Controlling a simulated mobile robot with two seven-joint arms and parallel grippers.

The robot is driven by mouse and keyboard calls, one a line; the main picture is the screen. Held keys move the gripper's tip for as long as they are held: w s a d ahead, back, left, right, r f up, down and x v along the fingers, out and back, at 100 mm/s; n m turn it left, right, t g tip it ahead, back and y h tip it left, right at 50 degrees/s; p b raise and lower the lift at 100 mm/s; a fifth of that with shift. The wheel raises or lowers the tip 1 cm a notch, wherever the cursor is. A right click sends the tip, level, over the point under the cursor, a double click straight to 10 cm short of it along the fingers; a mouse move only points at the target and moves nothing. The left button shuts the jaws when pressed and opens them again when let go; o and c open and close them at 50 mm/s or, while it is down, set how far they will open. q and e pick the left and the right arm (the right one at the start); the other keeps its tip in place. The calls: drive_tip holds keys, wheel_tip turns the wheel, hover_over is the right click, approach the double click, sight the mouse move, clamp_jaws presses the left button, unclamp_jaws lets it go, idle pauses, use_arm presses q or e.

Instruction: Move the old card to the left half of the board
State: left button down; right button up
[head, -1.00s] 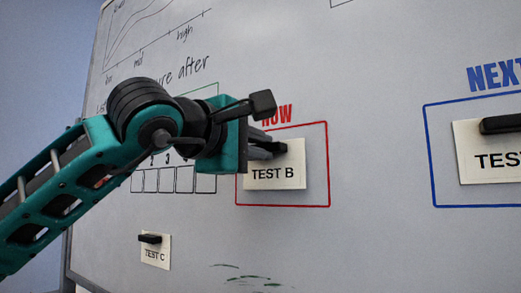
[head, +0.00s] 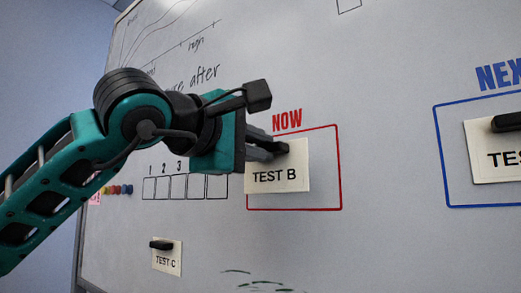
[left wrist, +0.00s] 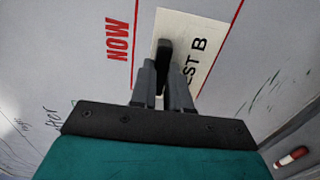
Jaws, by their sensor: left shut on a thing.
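The white TEST B card (head: 290,181) has a black magnet grip and is by the left side of the red NOW box (head: 341,180), overlapping its left edge. My left gripper (head: 277,149) is shut on the card's black grip. In the left wrist view the fingers (left wrist: 164,78) close around the grip, and the card (left wrist: 203,32) extends beyond them. I cannot tell whether the card touches the board (head: 385,240). My right gripper is not in view.
A smaller TEST C card (head: 167,262) is at lower left. Another card (head: 490,165) is in the blue NEXT box (head: 438,160) at right. Small colored magnets (head: 118,189) are at the left. A red and white object (left wrist: 291,156) shows in the wrist view.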

use_arm(q)
drive_tip(key=shift+b+v, duration=0.6)
drive_tip(key=shift+v, duration=0.75)
